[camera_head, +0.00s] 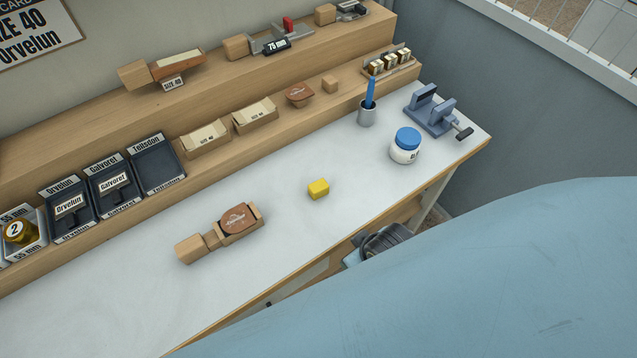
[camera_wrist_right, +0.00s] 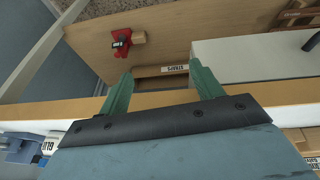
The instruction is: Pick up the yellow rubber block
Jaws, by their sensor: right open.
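The yellow rubber block (camera_head: 318,188) lies alone on the white bench top (camera_head: 290,250), right of the middle in the head view. Neither gripper touches it. My right gripper (camera_wrist_right: 160,85) shows in the right wrist view with its two green fingers spread apart and nothing between them. Beyond the fingers is the bench's front edge and a lower wooden area with a "STRAPS" label. The block is not seen in the right wrist view. My left gripper is not in view.
A wooden holder with a brown leather piece (camera_head: 237,220) lies left of the block. A white jar with blue lid (camera_head: 405,147), a pen cup (camera_head: 367,115) and a blue-grey clamp (camera_head: 432,112) stand right of it. Wooden shelves (camera_head: 160,115) line the back. Bench around the block is clear.

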